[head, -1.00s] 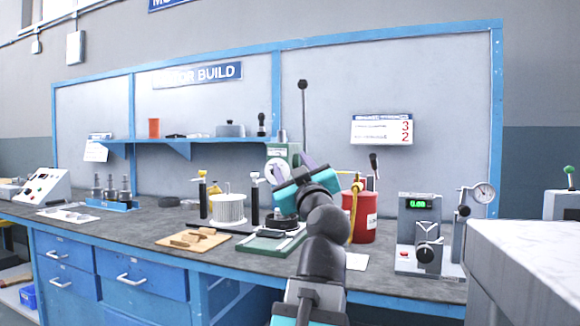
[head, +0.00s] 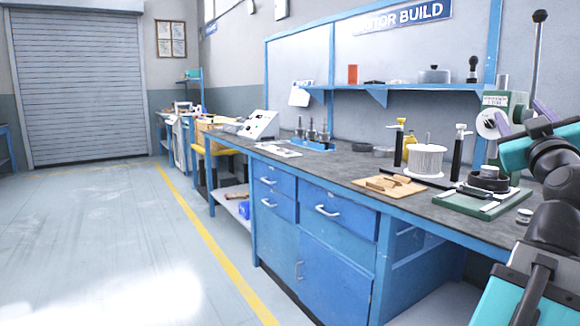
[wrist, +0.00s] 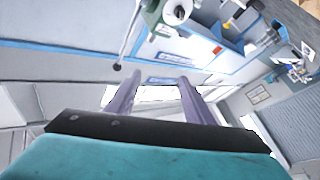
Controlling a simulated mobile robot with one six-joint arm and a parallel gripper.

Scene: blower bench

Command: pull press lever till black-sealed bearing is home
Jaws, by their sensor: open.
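The green press (head: 500,108) stands on the bench at the right of the head view. Its thin lever rod rises nearly upright to a black knob (head: 540,16). In the wrist view the press (wrist: 178,12) is at the top and the lever's knob (wrist: 117,67) is left of my fingers. My gripper (head: 520,113) is open with nothing between its purple fingers, which overlap the press head in the head view. In the wrist view my gripper (wrist: 160,85) is clear of the lever. A dark ring-shaped part (head: 487,181) sits below the press head; I cannot tell whether it is the bearing.
A white finned cylinder (head: 427,160), a wooden block board (head: 389,187) and a green plate (head: 478,204) are on the bench (head: 345,168). A shelf (head: 400,88) hangs behind. Blue drawers (head: 338,208) front the bench. The floor (head: 120,235) to the left is open.

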